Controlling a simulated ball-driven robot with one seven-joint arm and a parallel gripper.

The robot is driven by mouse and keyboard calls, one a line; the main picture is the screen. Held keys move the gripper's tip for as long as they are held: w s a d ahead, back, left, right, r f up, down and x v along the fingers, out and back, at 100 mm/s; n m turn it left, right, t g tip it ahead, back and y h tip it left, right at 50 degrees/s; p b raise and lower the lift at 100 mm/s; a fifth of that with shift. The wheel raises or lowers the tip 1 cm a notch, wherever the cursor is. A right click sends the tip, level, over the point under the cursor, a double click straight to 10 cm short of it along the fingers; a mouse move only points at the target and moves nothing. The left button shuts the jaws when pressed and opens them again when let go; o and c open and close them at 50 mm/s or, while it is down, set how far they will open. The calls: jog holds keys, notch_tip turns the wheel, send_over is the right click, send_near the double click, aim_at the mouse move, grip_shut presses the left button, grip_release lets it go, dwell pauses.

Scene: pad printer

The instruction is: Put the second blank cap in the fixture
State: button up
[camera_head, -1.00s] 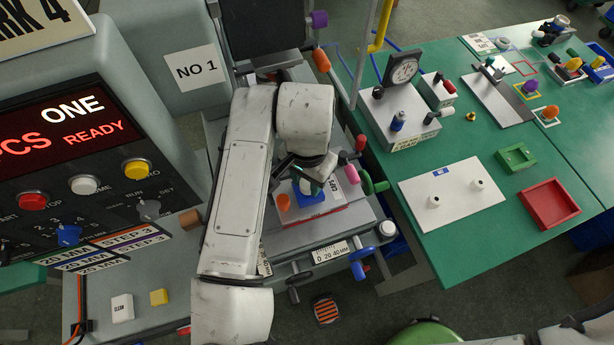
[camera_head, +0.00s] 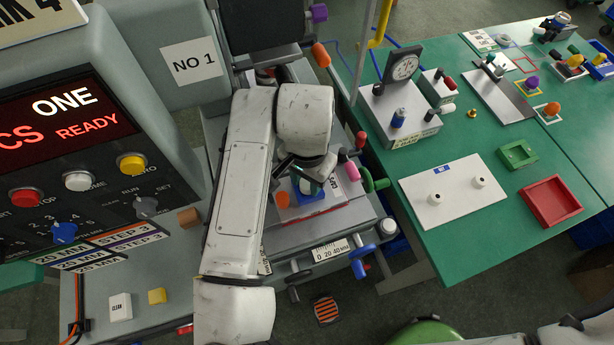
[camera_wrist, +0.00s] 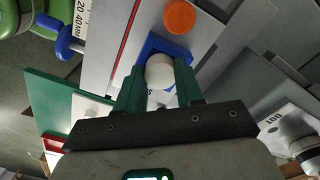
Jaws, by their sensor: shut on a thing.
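My gripper (camera_wrist: 159,88) has green fingers shut on a white blank cap (camera_wrist: 160,70). The blue fixture (camera_wrist: 150,45) frames the cap on its far side in the wrist view. I cannot tell whether the cap is fully seated. In the head view the gripper (camera_head: 308,181) is over the blue fixture (camera_head: 311,195) on the printer's table, and my arm partly hides it.
An orange knob (camera_head: 282,199) stands close beside the fixture; it also shows in the wrist view (camera_wrist: 180,17). A pink knob (camera_head: 351,171) and a green handwheel (camera_head: 376,184) are at the table's right. A red tray (camera_head: 550,203) and green tray (camera_head: 517,155) lie on the bench.

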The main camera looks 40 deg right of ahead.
jog(key=shift+f, duration=0.15)
jog(key=o, duration=1.1)
jog(key=shift+r+p, duration=2.35)
jog(key=shift+r, duration=0.7)
